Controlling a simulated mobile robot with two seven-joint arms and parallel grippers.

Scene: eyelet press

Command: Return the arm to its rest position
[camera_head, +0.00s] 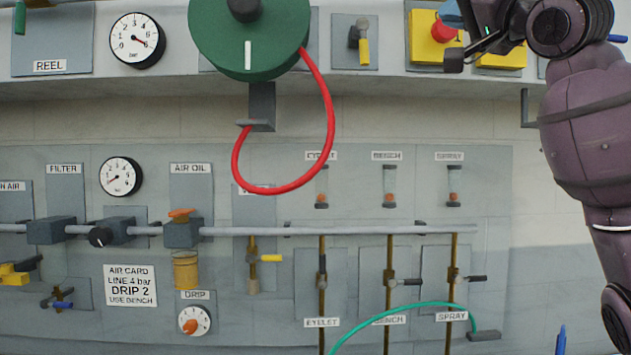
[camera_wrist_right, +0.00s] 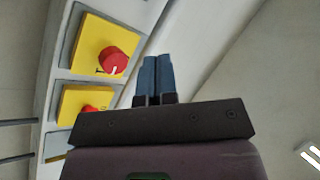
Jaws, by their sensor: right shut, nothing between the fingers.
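My right gripper (camera_head: 454,14) is at the top right of the head view, its arm coming in from the right edge. Part of the gripper is cut off by the top of the picture. It overlaps a yellow box with a red button (camera_head: 444,30); whether it touches the box cannot be told there. In the right wrist view the two blue fingers (camera_wrist_right: 156,75) are together with nothing between them. The red button (camera_wrist_right: 112,62) stands to their left in that view, with a visible gap. My left gripper is not in view.
A second yellow box (camera_wrist_right: 87,104) with a red knob sits beside the first. A green reel (camera_head: 248,50) with a red hose (camera_head: 331,120) hangs at top centre. Below are gauges, a grey pipe (camera_head: 340,231), valves and a green hose (camera_head: 400,309).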

